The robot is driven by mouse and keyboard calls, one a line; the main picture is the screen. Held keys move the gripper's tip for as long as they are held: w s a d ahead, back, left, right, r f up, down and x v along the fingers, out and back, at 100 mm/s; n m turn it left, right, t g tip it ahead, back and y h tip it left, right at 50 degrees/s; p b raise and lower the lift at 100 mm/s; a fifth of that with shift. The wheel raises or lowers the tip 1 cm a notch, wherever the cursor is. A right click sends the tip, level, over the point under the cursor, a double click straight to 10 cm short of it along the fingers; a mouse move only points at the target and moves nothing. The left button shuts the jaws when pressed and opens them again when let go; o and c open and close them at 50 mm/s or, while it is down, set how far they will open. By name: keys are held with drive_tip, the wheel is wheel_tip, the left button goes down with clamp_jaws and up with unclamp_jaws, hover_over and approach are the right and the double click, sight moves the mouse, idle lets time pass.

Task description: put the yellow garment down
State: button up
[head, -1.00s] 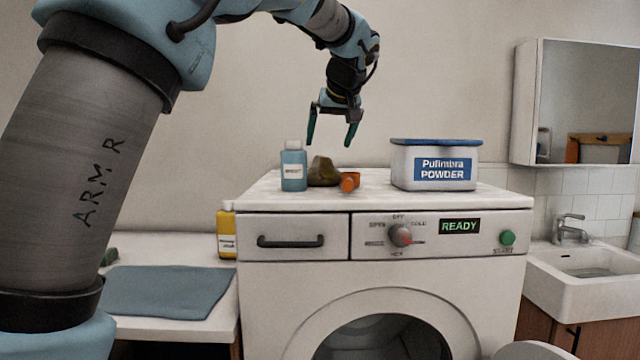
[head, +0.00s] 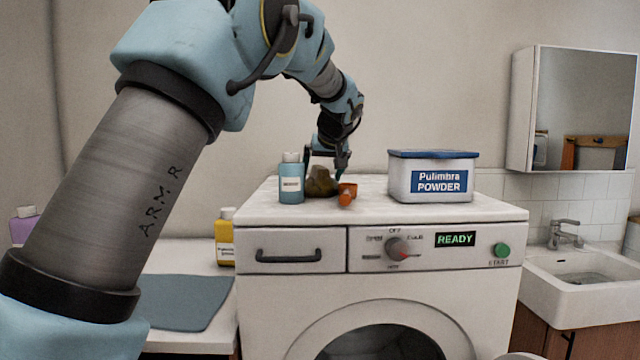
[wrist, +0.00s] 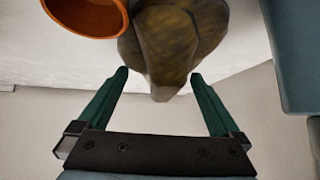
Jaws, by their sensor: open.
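The yellow garment appears as a crumpled, dark olive-yellow lump (head: 321,184) on top of the washing machine (head: 440,207), between a blue bottle and an orange scoop. In the wrist view the lump (wrist: 175,45) lies just ahead of the fingers, its near end reaching about level with the gap between the tips. My gripper (head: 326,166) is open and empty, just above and behind the lump in the head view. Its two green fingers also show spread in the wrist view (wrist: 160,76). I cannot tell whether a finger touches the lump.
The blue bottle (head: 291,180) and orange scoop (head: 347,193) stand close on either side. A powder box (head: 431,177) is further right. A yellow bottle (head: 225,238) and a blue-grey mat (head: 185,300) are on the lower left counter. A sink (head: 590,270) is at right.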

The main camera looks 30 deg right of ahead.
drive_tip(key=shift+r, duration=0.1)
drive_tip(key=c, duration=1.3)
